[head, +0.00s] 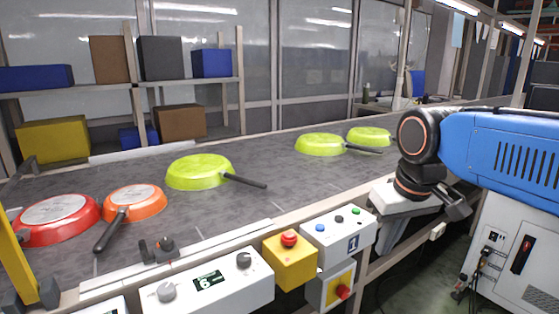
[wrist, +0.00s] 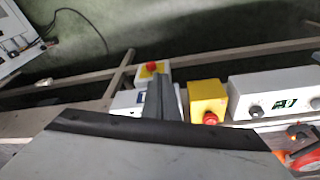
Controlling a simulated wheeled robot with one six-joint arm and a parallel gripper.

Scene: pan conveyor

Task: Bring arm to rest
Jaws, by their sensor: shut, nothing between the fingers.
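My gripper (head: 458,208) hangs from the dark wrist of my blue arm at the right of the head view, in front of the conveyor's near edge and clear of the pans. Its fingers also show in the wrist view (wrist: 160,96), together and empty. A large grey surface fills the bottom of the wrist view below them. On the conveyor (head: 255,208) lie upturned pans: a red pan (head: 58,218), an orange pan (head: 136,199), and green pans (head: 199,170), (head: 320,144) and (head: 369,136). The red pan's handle is not clearly seen.
Along the conveyor's near side are a white control box (head: 208,283) with knobs, a yellow box (head: 290,258) with a red button, and a white button box (head: 338,235). A white cabinet (head: 515,250) stands at lower right. Shelves with boxes (head: 162,58) stand behind.

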